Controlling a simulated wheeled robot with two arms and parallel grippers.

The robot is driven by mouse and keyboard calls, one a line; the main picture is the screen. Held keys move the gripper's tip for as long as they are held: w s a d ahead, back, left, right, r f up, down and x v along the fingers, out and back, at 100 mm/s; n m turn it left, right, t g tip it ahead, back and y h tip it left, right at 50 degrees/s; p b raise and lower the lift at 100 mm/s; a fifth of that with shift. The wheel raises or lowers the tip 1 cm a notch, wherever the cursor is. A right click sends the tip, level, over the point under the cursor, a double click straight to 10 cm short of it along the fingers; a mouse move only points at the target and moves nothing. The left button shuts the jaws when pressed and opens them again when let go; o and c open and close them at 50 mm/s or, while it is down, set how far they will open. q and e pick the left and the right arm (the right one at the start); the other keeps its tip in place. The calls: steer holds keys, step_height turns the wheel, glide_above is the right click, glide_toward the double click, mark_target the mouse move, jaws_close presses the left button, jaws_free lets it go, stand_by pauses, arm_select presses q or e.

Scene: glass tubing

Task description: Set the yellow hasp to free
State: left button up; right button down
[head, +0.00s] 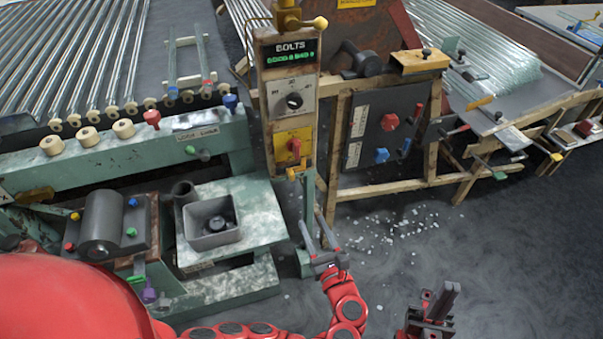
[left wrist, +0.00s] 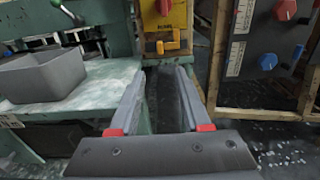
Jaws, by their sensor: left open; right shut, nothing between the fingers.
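The yellow hasp (head: 297,172) sits at the bottom of the control post, below a red knob (head: 295,146) on a yellow plate. In the left wrist view the hasp (left wrist: 168,46) shows straight ahead, beyond my fingertips. Its exact setting is too small to read. My left gripper (head: 314,224) is open and empty, below and slightly right of the hasp in the head view, apart from it. It also shows in the left wrist view (left wrist: 164,72). My right gripper (head: 443,290) is shut and empty at the lower right, far from the hasp.
The post (head: 264,90) carries a BOLTS display and a dial. A green bench with a grey box (head: 212,238) stands left. A wooden frame holds a dark panel (head: 385,125) with red and blue knobs at right. Glass shards (head: 400,225) lie on the otherwise open floor.

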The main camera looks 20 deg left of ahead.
mark_target(293, 177)
arm_select(q)
steer(key=x, duration=1.7)
steer(key=shift+a, duration=0.2)
jaws_close()
stand_by(0.7)
